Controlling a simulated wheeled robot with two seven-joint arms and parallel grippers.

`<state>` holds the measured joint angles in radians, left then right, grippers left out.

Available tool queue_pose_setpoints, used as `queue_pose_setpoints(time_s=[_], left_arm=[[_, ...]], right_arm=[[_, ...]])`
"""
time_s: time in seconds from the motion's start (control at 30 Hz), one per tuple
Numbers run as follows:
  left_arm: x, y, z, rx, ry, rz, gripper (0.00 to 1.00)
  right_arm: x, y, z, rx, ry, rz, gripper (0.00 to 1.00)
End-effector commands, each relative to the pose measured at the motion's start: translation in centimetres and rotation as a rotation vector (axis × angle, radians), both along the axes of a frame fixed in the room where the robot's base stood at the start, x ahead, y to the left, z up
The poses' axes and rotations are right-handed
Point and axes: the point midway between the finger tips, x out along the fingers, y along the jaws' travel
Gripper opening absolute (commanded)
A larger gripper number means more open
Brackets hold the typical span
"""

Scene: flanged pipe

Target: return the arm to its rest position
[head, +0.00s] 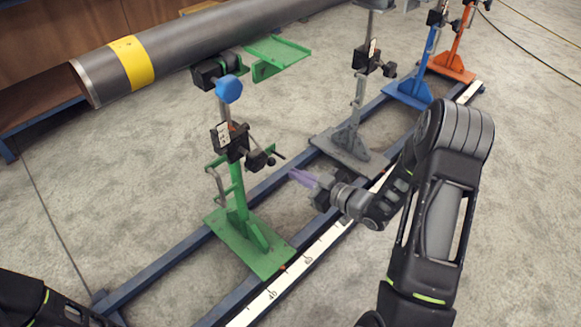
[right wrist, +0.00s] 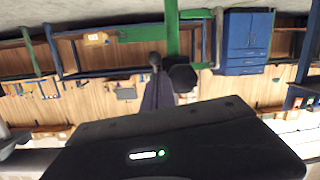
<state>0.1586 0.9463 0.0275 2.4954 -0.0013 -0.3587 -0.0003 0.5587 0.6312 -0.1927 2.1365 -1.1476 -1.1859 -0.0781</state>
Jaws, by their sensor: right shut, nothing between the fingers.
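My right arm (head: 440,200) reaches in from the right in the head view. Its gripper (head: 303,178), with purple fingers, is shut and empty over the rail frame, just right of the green stand (head: 240,225) and apart from it. The dark fingers also show in the right wrist view (right wrist: 158,95), against a background seen upside down. Part of my left arm (head: 40,305) shows at the bottom left of the head view; its gripper is outside the picture.
A grey pipe (head: 190,45) with a yellow band lies at the upper left. Grey (head: 350,142), blue (head: 410,90) and orange (head: 452,66) stands follow along the blue rails. A ruler strip (head: 290,270) runs alongside. The concrete floor is open at left. A blue cabinet (right wrist: 245,42) shows in the wrist view.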

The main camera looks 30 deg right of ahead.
Motion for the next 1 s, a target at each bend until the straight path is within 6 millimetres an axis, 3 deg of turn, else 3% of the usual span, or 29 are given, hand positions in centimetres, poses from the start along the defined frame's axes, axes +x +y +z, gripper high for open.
queue_pose_setpoints(time_s=[0.53,0.67,0.77,0.83,0.93,1.0], left_arm=[[0.0,0.0,0.0,0.000,0.000,0.000,0.69],[0.0,0.0,0.0,0.000,0.000,0.000,0.69],[0.0,0.0,0.0,0.000,0.000,0.000,0.69],[0.0,0.0,0.0,0.000,0.000,0.000,0.69],[0.0,0.0,0.0,0.000,0.000,0.000,0.69],[0.0,0.0,0.0,0.000,0.000,0.000,0.69]], right_arm=[[-0.1,-0.1,0.0,0.001,0.000,0.000,0.00],[-0.1,-0.6,-1.1,-0.005,0.045,-0.026,0.00],[-0.5,-2.1,-3.6,0.011,0.154,-0.124,0.00],[-1.5,-2.4,-6.6,0.052,0.283,-0.218,0.00],[-4.4,0.0,-11.9,0.140,0.524,-0.332,0.00],[-7.2,3.3,-15.2,0.201,0.700,-0.381,0.00]])
